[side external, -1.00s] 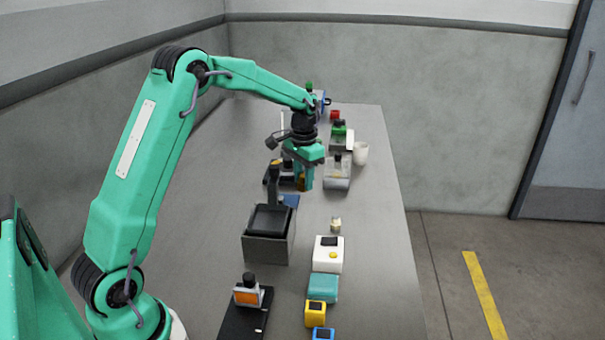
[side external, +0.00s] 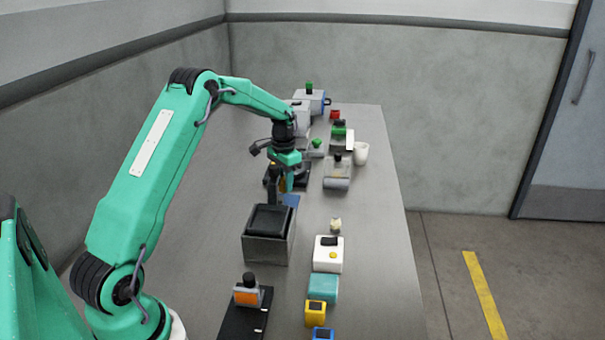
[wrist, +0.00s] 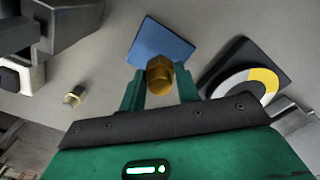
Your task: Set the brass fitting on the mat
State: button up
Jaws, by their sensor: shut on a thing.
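My gripper (wrist: 159,85) is shut on the brass fitting (wrist: 160,76), a hex-ended golden piece held between the two green fingers in the wrist view. The mat is a flat blue square (wrist: 160,45) just beyond the fitting; the fitting overlaps its near edge in that view. I cannot tell how high the fitting is above it. In the side view the mat (side external: 291,200) shows partly behind a dark upright post, with my gripper (side external: 289,184) just above and behind it. The fitting is mostly hidden there.
A grey box with a black top (side external: 267,236) stands close in front of the mat. A dark plate with a white and yellow disc (wrist: 248,82) lies to the right in the wrist view. A small pale fitting (side external: 335,225) stands apart. Several coloured boxes line the table's right side.

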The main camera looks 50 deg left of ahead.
jog(key=shift+f, duration=1.95)
jog(key=shift+f, duration=0.15)
jog(key=o, duration=1.1)
notch_tip(320, 180, up, 11)
jog(key=shift+r, duration=0.65)
jog(key=shift+d, duration=0.1)
